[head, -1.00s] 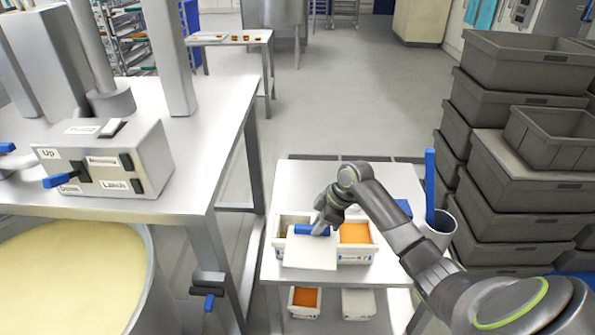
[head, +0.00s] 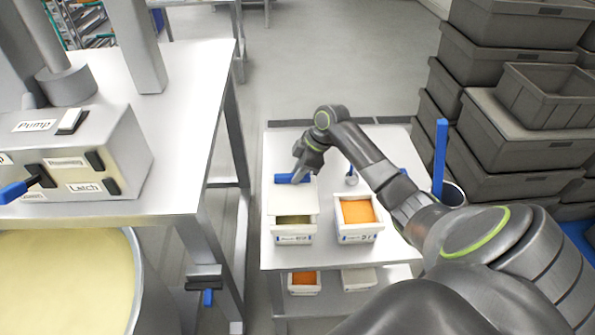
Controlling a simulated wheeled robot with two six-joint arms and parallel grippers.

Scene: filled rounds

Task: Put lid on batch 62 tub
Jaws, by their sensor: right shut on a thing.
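My right gripper (head: 298,178) is shut on the blue handle (head: 286,179) of a white lid (head: 293,202). The lid is over the back part of the left white tub (head: 293,239) on the small table. Greenish filling shows in a strip at the tub's front, uncovered. I cannot tell whether the lid touches the rim. A second white tub (head: 358,237) with orange filling stands open to its right. Both tubs have front labels, too small to read surely. My left gripper is not in view.
The lower shelf has an orange-filled tub (head: 304,283) and a white tub (head: 358,279). Stacked grey crates (head: 520,150) stand right; a steel bench (head: 190,140) stands left.

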